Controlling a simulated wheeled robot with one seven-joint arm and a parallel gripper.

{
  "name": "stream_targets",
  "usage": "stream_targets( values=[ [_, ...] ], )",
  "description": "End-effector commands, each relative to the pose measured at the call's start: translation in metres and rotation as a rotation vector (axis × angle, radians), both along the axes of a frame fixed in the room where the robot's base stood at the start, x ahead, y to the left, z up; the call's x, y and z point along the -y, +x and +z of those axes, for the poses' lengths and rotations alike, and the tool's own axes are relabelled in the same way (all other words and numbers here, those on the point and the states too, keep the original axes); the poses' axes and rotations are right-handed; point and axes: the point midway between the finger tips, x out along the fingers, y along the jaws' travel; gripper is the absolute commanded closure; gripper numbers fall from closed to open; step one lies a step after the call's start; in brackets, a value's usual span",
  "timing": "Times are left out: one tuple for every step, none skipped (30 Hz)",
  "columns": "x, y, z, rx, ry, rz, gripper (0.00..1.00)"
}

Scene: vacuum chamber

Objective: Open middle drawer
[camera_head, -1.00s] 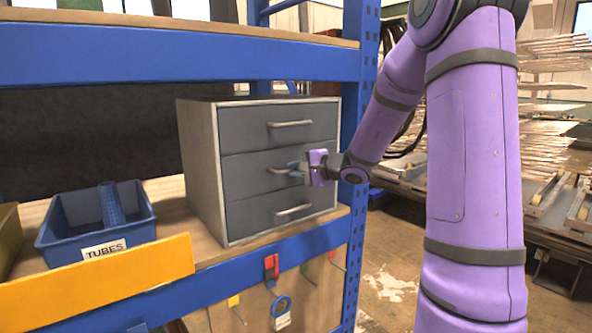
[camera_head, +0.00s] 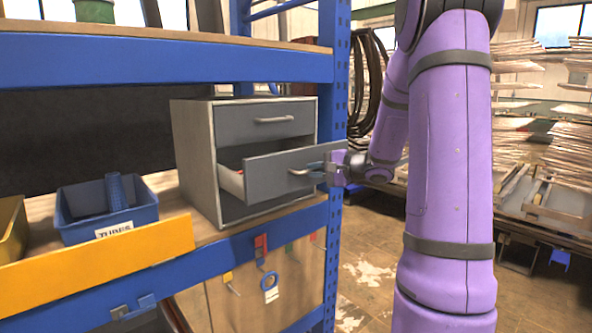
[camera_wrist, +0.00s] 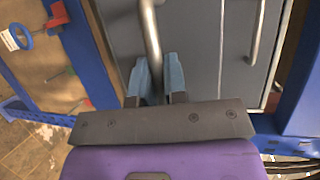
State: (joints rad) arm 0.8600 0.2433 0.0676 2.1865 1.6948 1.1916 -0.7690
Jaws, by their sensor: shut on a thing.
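The grey cabinet (camera_head: 196,160) stands on the shelf with its middle drawer (camera_head: 270,172) pulled part way out. My gripper (camera_head: 318,169) is at the right part of the middle drawer's handle (camera_head: 300,172). In the wrist view, the blue fingers of my gripper (camera_wrist: 157,78) are shut on the bar handle (camera_wrist: 151,35). The top drawer (camera_head: 262,121) is shut. The bottom drawer (camera_head: 245,208) is partly hidden behind the middle one, and its handle is out of sight.
A blue bin marked TUBES (camera_head: 80,205) and a yellow bin (camera_head: 12,235) sit left of the cabinet. A blue post (camera_head: 335,90) rises just right of it. Small tools hang on a board (camera_head: 300,275) below the shelf. Open floor (camera_head: 375,270) lies to the right.

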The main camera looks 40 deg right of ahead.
Motion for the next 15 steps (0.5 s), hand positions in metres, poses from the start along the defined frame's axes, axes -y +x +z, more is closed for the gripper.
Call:
stream_targets(
  values=[
    [0.004,-0.009,0.0,0.0,0.0,-0.003,1.0],
    [0.006,-0.015,0.0,0.0,-0.001,-0.003,1.0],
    [0.007,-0.022,0.0,0.0,-0.001,-0.003,1.0],
    [0.007,-0.027,0.0,0.0,0.0,-0.002,1.0],
    [0.008,-0.032,0.0,0.0,0.0,-0.002,1.0],
    [0.009,-0.039,0.0,0.0,0.0,-0.004,1.0],
    [0.009,-0.044,0.001,0.0,0.0,-0.003,1.0],
    [0.009,-0.048,0.0,0.0,0.0,-0.002,1.0],
    [0.009,-0.053,0.0,0.0,0.0,-0.002,1.0],
    [0.009,-0.056,0.0,0.0,0.0,-0.002,1.0],
    [0.01,-0.059,0.0,0.0,0.0,-0.002,1.0],
    [0.01,-0.063,0.0,0.001,0.0,-0.002,1.0],
    [0.009,-0.065,0.0,0.001,0.0,-0.001,1.0],
    [0.009,-0.067,0.0,0.001,0.0,0.0,1.0],
    [0.009,-0.07,0.0,0.0,0.0,0.0,1.0]
  ],
)
